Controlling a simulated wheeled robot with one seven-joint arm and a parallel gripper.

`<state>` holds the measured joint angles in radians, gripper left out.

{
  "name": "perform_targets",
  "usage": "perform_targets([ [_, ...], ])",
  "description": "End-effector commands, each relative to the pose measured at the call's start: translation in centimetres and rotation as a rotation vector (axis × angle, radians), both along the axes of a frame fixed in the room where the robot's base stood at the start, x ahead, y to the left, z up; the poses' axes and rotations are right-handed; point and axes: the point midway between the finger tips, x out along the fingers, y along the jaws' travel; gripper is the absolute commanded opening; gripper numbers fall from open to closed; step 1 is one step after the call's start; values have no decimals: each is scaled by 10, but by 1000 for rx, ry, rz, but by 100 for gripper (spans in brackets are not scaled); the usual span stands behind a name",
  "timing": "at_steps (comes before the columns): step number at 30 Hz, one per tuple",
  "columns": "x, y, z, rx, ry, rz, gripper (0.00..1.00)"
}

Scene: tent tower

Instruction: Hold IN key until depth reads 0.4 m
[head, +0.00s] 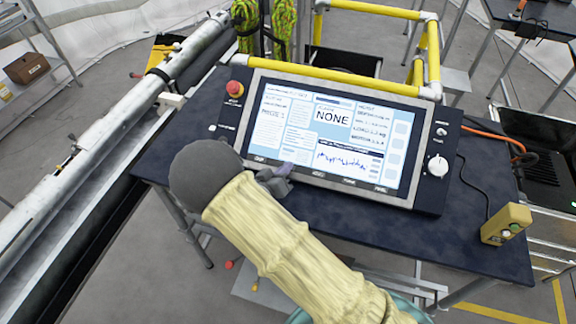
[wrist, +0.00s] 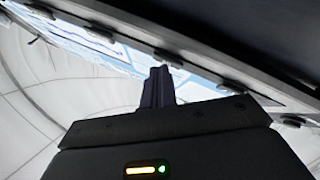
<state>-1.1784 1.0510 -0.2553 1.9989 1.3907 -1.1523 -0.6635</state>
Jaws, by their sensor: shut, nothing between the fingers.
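The console (head: 241,130) stands on a dark table, with a lit screen (head: 345,160) showing a large "NONE" box, text panels and a blue trace. I cannot make out a depth reading. A row of keys runs along the screen's lower bezel; their labels are too small to read surely, so I cannot tell which is IN. My gripper (head: 284,169) is shut and empty, its fingertips at the lower bezel, left of the middle. In the wrist view the closed fingers (wrist: 158,86) point at the bezel near one key (wrist: 168,58). Whether they touch it I cannot tell.
A red stop button (head: 236,88) is at the console's upper left and a white knob (head: 438,164) at its right. A yellow button box (head: 507,223) stands on the table's right. Yellow rails (head: 375,80) rise behind. A long white tube (head: 110,130) lies at left.

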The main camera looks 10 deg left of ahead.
Motion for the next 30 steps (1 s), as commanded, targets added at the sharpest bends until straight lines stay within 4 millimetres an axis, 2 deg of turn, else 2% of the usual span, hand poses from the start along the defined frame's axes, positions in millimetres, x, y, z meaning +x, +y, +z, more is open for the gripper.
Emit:
perform_targets([
  [21, 0, 0, 0, 0, 0, 0, 0],
  [30, -7, 0, 12, 0, 0, -1, 0],
])
